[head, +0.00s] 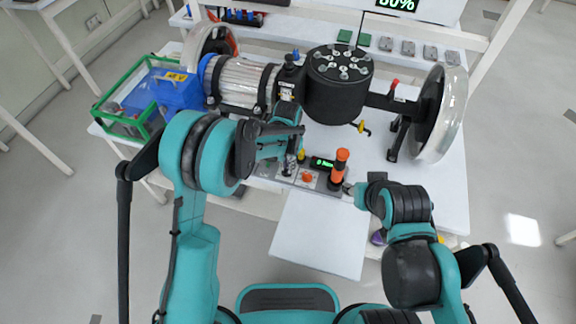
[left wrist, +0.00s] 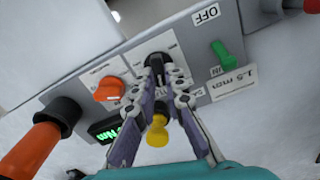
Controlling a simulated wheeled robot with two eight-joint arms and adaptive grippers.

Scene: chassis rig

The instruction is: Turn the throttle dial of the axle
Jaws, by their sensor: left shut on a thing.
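The axle's control panel (head: 284,174) lies at the near edge of the table; in the left wrist view its grey plate (left wrist: 82,88) fills the middle. My left gripper (head: 291,162) is over the panel. In the left wrist view its fingers (left wrist: 163,78) are closed around a black dial (left wrist: 158,62), partly hidden by them. I cannot read a throttle label. An orange knob (left wrist: 108,89) sits left of it and a yellow knob (left wrist: 157,134) below. My right gripper (head: 349,188) is beside the upright orange handle (head: 340,164); its fingers are too small to judge.
The axle's black housing (head: 338,98) and wheel (head: 449,112) stand behind the panel. A blue box (head: 178,92) and a green-framed bin (head: 124,110) are at left. A green switch (left wrist: 221,52) is near the dial. A screen (head: 398,5) reads a percentage. A white board (head: 321,235) lies in front.

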